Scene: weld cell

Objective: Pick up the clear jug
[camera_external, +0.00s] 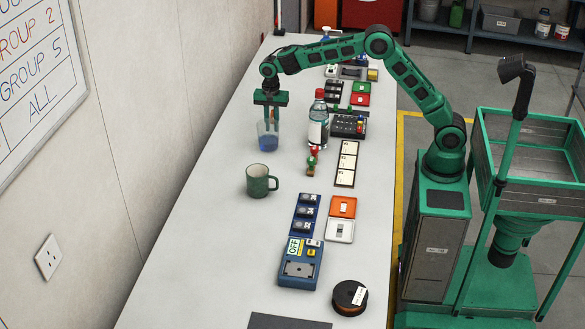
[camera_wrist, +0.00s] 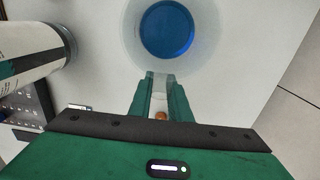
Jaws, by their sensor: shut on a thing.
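The clear jug (camera_external: 267,143) stands upright near the middle of the bench, with blue in its lower part. In the wrist view the jug (camera_wrist: 168,28) shows from above as a pale round rim around a blue disc, cut off by the top edge. My gripper (camera_external: 270,122) points down over the jug, its fingers at the jug's upper part. In the wrist view my gripper (camera_wrist: 161,80) is shut on the jug's near side. I cannot tell whether the jug's base touches the bench.
A white-labelled bottle (camera_external: 318,125) stands close right of the jug; a small figure (camera_external: 312,160) and a green mug (camera_external: 259,181) are nearer. Switch boxes and coloured trays line the bench's (camera_external: 190,255) right side. The wall is on the left.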

